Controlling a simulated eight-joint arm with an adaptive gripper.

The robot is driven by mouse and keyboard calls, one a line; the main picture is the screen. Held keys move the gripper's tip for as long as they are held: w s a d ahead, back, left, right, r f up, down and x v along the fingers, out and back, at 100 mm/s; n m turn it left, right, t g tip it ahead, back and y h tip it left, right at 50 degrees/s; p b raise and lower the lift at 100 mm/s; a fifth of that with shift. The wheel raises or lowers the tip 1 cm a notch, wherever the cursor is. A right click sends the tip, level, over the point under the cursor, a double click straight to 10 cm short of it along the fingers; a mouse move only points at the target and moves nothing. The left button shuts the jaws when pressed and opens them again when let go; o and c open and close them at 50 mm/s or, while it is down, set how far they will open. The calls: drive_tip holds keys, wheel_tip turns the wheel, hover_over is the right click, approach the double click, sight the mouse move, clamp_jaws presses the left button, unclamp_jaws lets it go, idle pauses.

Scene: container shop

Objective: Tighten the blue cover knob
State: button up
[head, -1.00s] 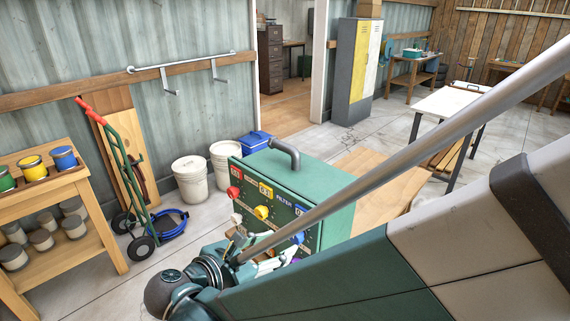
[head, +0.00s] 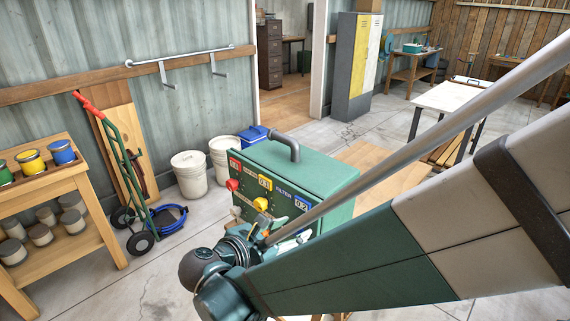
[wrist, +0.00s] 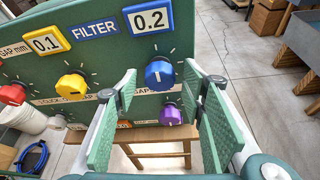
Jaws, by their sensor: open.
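The blue knob (wrist: 160,73) is on the green panel (wrist: 85,48) under the "0.2" label (wrist: 150,18) in the wrist view. A white pointer mark shows on its face. My gripper (wrist: 160,95) is open, with its green-padded fingers on the left and right of the blue knob in the picture. The knob shows in the gap between them, and no contact is visible. In the head view, my gripper (head: 278,231) is at the panel's front, and the blue knob is hidden there behind my arm.
A yellow knob (wrist: 72,86) and red knob (wrist: 12,94) are to the left on the panel. A purple knob (wrist: 171,115) is below the blue one.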

drive_tip(key=shift+w+d+f, duration=0.15)
drive_tip(key=shift+w+d, duration=0.05)
drive_tip(key=shift+w, duration=0.05)
drive_tip(key=shift+c, duration=0.5)
drive_tip(key=c, duration=0.8)
drive_tip(key=m+t+y+b, duration=0.1)
drive_tip(key=m, duration=0.2)
drive_tip(key=m+t+y+b, duration=0.1)
drive_tip(key=m+t, duration=0.1)
drive_tip(key=m, duration=0.1)
drive_tip(key=shift+s+d+f, duration=0.1)
drive_tip(key=shift+s+f, duration=0.05)
drive_tip(key=shift+t, duration=0.3)
